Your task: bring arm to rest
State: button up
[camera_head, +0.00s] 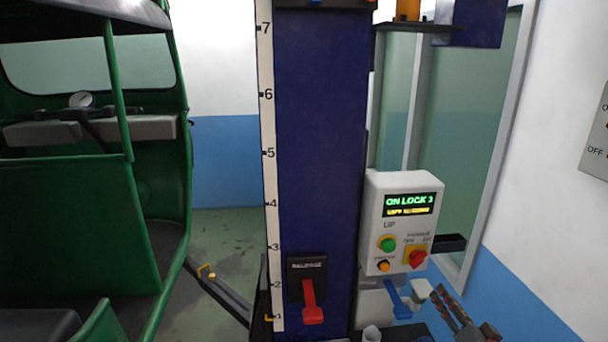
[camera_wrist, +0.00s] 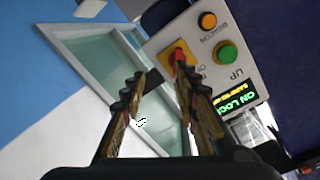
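My gripper (camera_head: 442,296) is at the lower right of the head view, just below and right of the white control box (camera_head: 375,228). In the wrist view my gripper (camera_wrist: 158,78) has its two fingers apart with nothing between them. The box (camera_wrist: 208,66) shows there beyond the fingertips, with a red knob on a yellow plate (camera_wrist: 181,56) near the right fingertip. I cannot tell whether that finger touches the knob. The box also carries a green button (camera_head: 387,244), an orange button (camera_head: 383,266) and a lit display (camera_head: 409,204) reading roughly "ON LOCK 3".
A dark blue lift column (camera_head: 318,140) with a number scale stands in the middle, with a red lever (camera_head: 312,303) low on it. A blue lever (camera_head: 398,300) sits under the box. A green rickshaw (camera_head: 80,215) fills the left. A glazed window (camera_head: 470,120) is behind.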

jog(key=s+d+f+g+h, duration=0.4)
jog(key=s+d+f+g, duration=0.3)
jog(key=s+f+g, duration=0.4)
jog(key=s+a+n+g+b, duration=0.1)
jog(key=s+a+b, duration=0.2)
jog(key=s+a, duration=0.25)
jog(key=s+a+r+n+y+b, duration=0.1)
jog(key=s+a+r+n+b, duration=0.1)
jog(key=a, duration=0.5)
jog(key=s+a+r+n+y+b, duration=0.1)
jog(key=s+a, duration=0.3)
jog(key=a, duration=0.4)
jog(key=s+a+r+n+y+b, duration=0.2)
jog(key=s+a+r+n+b, duration=0.1)
jog(key=a, duration=0.5)
jog(key=shift+r+t+b, duration=0.3)
jog(key=shift+r, duration=0.15)
jog(key=shift+c, duration=1.2)
